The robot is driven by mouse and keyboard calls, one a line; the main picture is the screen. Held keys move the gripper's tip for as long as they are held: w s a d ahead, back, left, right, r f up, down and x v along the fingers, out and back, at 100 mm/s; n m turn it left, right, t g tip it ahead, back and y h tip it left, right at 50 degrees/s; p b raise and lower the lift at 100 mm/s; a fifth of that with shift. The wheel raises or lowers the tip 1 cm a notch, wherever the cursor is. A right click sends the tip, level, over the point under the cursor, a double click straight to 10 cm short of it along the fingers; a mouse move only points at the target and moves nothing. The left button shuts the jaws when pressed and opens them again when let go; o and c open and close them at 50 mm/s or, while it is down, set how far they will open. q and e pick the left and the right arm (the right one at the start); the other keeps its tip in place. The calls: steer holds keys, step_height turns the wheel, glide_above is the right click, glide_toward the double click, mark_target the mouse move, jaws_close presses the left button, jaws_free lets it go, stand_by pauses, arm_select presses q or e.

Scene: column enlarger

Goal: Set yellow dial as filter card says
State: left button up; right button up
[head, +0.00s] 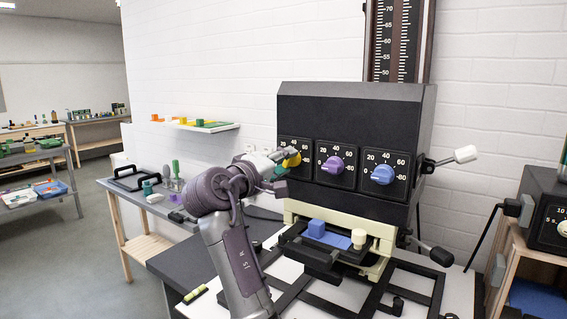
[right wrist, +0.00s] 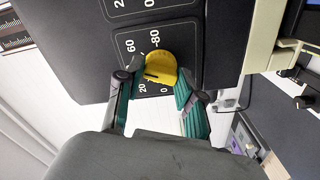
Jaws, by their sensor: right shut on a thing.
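The yellow dial (head: 293,160) is the leftmost of three dials on the front of the black enlarger head (head: 350,108). My right gripper (head: 281,162) is shut on it and partly hides its scale. In the right wrist view the yellow dial (right wrist: 160,66) sits between the two fingers of my right gripper (right wrist: 157,77). A dark mark shows on the dial's side toward the 20, but its exact reading is unclear. The purple dial (head: 337,165) and blue dial (head: 383,174) stand to its right. I cannot make out a readable filter card. My left gripper is not in view.
Below the dials, a cream frame (head: 376,232) holds a blue piece (head: 330,236).

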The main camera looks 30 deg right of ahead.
steer(key=shift+f, duration=0.1)
steer(key=shift+f+m+b, duration=0.15)
steer(key=shift+m+b, duration=0.95)
steer(key=shift+b, duration=0.1)
steer(key=m+b, duration=0.3)
steer(key=shift+m, duration=0.3)
steer(key=m+b, duration=0.2)
steer(key=m, duration=0.1)
steer(key=shift+m, duration=0.3)
steer(key=shift+m+b, duration=0.8)
steer(key=shift+m, duration=0.9)
steer(key=shift+r, duration=0.2)
steer(key=o, duration=1.2)
steer(key=shift+c, duration=0.2)
